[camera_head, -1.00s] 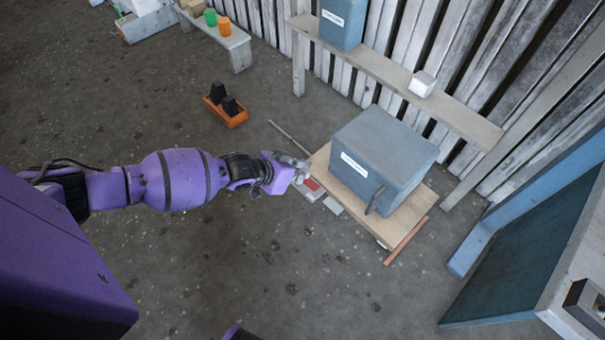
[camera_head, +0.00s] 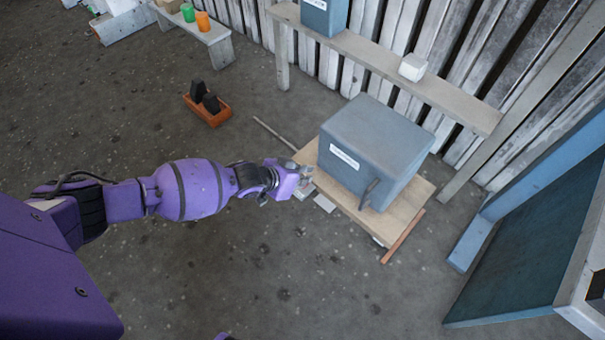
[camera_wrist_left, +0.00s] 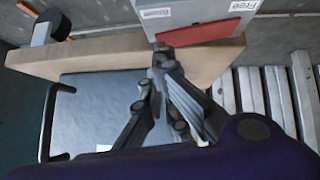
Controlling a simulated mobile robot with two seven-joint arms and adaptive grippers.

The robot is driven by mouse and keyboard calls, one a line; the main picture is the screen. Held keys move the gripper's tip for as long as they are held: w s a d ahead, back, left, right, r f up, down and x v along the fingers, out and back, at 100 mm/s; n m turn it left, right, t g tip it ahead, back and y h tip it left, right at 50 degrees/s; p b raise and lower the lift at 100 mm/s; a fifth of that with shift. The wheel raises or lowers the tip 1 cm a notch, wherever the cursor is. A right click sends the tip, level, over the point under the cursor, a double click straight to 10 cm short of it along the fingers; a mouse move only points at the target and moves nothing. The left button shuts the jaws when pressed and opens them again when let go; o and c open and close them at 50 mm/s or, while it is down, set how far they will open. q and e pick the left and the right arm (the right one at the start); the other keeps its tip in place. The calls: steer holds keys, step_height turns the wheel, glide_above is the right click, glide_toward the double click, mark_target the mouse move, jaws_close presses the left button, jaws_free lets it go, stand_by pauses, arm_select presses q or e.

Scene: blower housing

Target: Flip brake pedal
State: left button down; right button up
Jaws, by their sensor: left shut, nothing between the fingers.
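The red brake pedal (camera_wrist_left: 197,32) shows in the left wrist view, on a grey plate (camera_wrist_left: 183,14) with a white "Free" label (camera_wrist_left: 243,5) at the wooden base's edge. In the head view the pedal is hidden behind my left gripper (camera_head: 304,176), which is at the base's near left edge. My left gripper is shut and empty. In the wrist view its closed fingertips (camera_wrist_left: 161,56) appear just beside the pedal's left end; I cannot tell whether they touch it. My right gripper is not in view.
The blue-grey blower housing (camera_head: 375,150) with a dark handle (camera_head: 370,193) stands on the wooden base (camera_head: 408,208). A grey rod (camera_head: 274,133) and an orange bar (camera_head: 402,237) stick out from the base. An orange tray (camera_head: 208,117) lies behind. Floor in front is clear.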

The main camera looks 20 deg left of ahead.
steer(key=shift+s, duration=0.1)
arm_select(q)
steer(key=d+y+p, duration=0.1)
steer(key=p, duration=0.2)
steer(key=shift+s+m, duration=0.1)
steer(key=shift+m, duration=0.2)
steer(key=shift+d+f+t, duration=0.1)
steer(key=shift+d+t, duration=0.05)
steer(key=shift+t, duration=0.15)
steer(key=shift+a+f, duration=0.2)
steer(key=shift+f, duration=0.05)
steer(key=shift+s+d+f+y+p, duration=0.15)
steer(key=shift+d+y+p, duration=0.1)
steer(key=shift+y+p, duration=0.2)
steer(key=shift+a+m, duration=0.1)
steer(key=shift+m, duration=0.2)
steer(key=shift+f, duration=0.1)
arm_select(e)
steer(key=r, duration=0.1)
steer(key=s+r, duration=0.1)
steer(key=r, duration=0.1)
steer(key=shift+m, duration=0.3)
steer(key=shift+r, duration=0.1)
